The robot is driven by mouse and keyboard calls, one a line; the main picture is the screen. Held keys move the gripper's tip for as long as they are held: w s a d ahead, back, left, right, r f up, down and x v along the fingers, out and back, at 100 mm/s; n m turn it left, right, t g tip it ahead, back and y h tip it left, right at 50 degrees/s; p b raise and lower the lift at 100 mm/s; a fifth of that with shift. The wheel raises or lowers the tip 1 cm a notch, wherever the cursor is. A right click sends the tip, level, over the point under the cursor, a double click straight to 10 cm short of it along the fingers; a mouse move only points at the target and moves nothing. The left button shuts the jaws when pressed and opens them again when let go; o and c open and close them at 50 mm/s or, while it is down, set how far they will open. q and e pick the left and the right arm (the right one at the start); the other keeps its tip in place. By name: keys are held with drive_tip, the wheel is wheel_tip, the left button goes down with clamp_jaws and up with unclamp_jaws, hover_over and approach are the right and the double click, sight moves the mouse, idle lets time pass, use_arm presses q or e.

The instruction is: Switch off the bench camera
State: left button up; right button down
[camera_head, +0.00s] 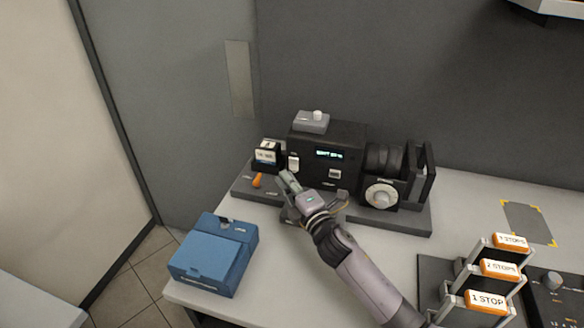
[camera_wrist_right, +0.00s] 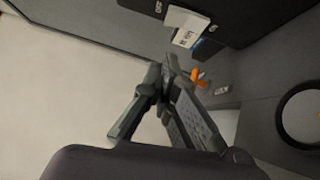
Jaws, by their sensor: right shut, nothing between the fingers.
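The bench camera (camera_head: 345,140) is a black box on a dark base at the back of the bench. It has a lit display (camera_head: 329,154), a lens on its right and a round white dial (camera_head: 380,196). An orange lever (camera_head: 257,180) stands on the base at its left end; it also shows in the right wrist view (camera_wrist_right: 196,75). My right gripper (camera_head: 285,177) is in front of the camera's left part, just right of the lever. In the right wrist view its fingers (camera_wrist_right: 168,68) are shut and empty, close to the lever. I cannot tell whether they touch it. My left gripper is not in view.
A blue box (camera_head: 214,254) sits at the bench's front left corner. A rack of orange-labelled filters (camera_head: 487,300) stands at the front right. A grey marked patch (camera_head: 528,222) lies flat behind it. The bench between blue box and rack is clear except for my arm.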

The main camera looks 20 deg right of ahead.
sight(293, 169)
drive_tip(key=shift+w+d+r, duration=0.2)
drive_tip(key=shift+w+d, duration=0.9)
drive_tip(key=shift+w, duration=0.2)
drive_tip(key=shift+p, duration=0.3)
drive_tip(key=shift+r+p, duration=0.2)
drive_tip(key=shift+p, duration=0.15)
drive_tip(key=p, duration=0.2)
drive_tip(key=shift+w+d+r+m+g+p, duration=0.2)
drive_tip(key=shift+w+r+m+g+p, duration=0.1)
drive_tip(key=shift+r+p, duration=0.1)
drive_tip(key=shift+s+f+b, duration=0.1)
drive_tip(key=shift+f+b, duration=0.35)
drive_tip(key=shift+b, duration=0.1)
